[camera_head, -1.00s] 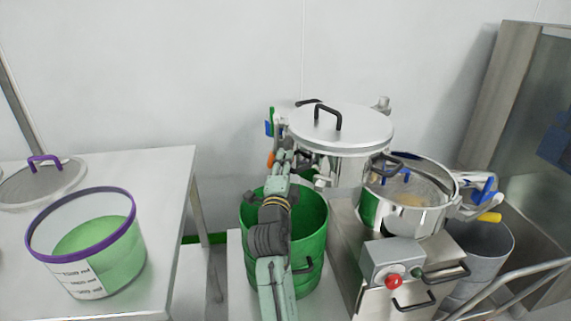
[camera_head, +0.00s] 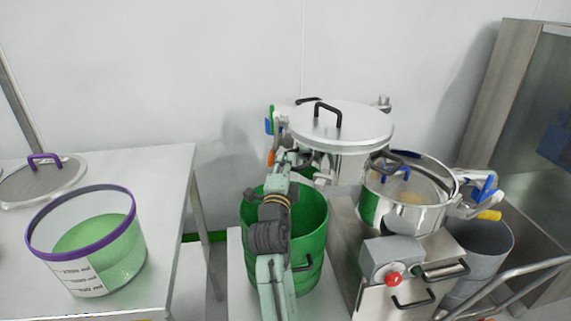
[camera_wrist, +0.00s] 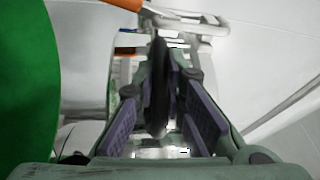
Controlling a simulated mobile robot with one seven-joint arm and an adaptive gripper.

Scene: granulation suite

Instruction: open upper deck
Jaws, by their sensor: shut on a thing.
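The upper deck (camera_head: 342,160) is a round steel vessel part with a flat lid (camera_head: 350,118) and black lid handle. It sits swung to the left and back of the lower steel bowl (camera_head: 405,215), whose top stands uncovered. My gripper (camera_head: 305,165) is at the left side of the upper deck, partly hidden behind my arm in the head view. In the wrist view, my gripper (camera_wrist: 165,85) has its padded fingers on both sides of a dark upright handle (camera_wrist: 158,90) and is shut on it. The handle's attachment is hard to make out.
A green bin (camera_head: 312,225) stands below my arm. A grey bin (camera_head: 485,250) stands at the right. A control box with a red button (camera_head: 393,279) sits in front of the bowl. A purple-rimmed tub (camera_head: 112,262) and a sieve lid (camera_head: 40,183) are on the left table (camera_head: 165,185).

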